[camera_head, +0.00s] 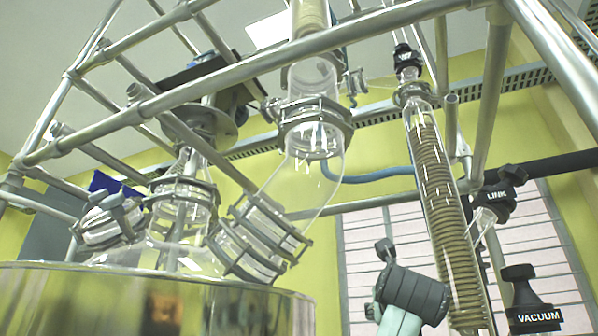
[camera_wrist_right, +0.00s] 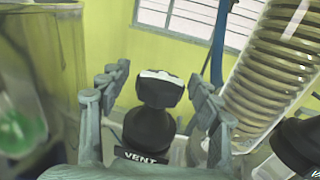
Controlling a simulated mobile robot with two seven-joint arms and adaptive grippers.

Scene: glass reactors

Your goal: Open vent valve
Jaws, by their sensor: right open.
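The vent valve is a black knob (camera_wrist_right: 155,115) with a pale mark on its top, above a black label reading VENT (camera_wrist_right: 140,157), in the right wrist view. My right gripper (camera_wrist_right: 158,82) is open, with one grey finger on each side of the knob. I see a gap on both sides of it, and the knob is not gripped. In the head view my right arm (camera_head: 412,292) rises at the lower right; I cannot make out its fingers or the vent knob there. My left gripper is not in view.
A glass coil condenser (camera_head: 440,200) stands close to my right arm. Black valves labelled LINK (camera_head: 500,190) and VACUUM (camera_head: 533,312) are to the right. A metal tube frame (camera_head: 260,65) crosses above the glass reactor (camera_head: 160,255) on the left.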

